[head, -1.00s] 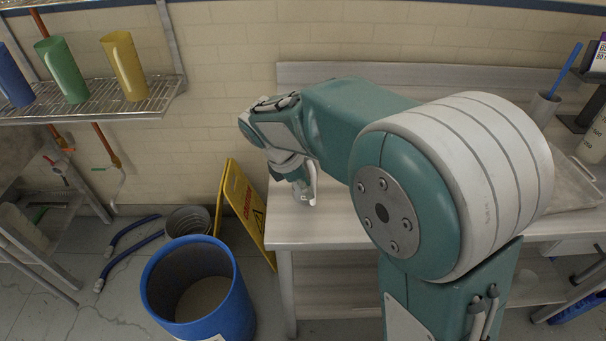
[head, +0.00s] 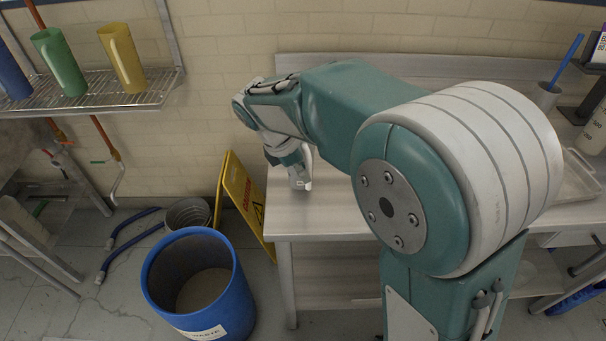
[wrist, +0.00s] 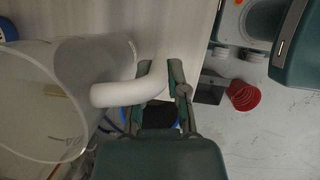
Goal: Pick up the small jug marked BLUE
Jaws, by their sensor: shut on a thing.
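A white, translucent jug (wrist: 45,100) fills the left of the wrist view, its round open mouth toward the camera. Its thick white handle (wrist: 130,88) reaches between the fingers of my gripper (wrist: 178,80), which is shut on it. No BLUE marking shows on the visible side of the jug. In the head view my gripper (head: 299,178) is over the left end of the steel table (head: 325,215). The jug cannot be clearly made out there beside the gripper and arm.
Blue, green (head: 58,62) and yellow (head: 122,58) jugs stand on a wire shelf (head: 95,97) at upper left. A blue waste bin (head: 215,305) and a yellow caution sign (head: 240,200) stand left of the table. A tray (head: 578,180) lies at right.

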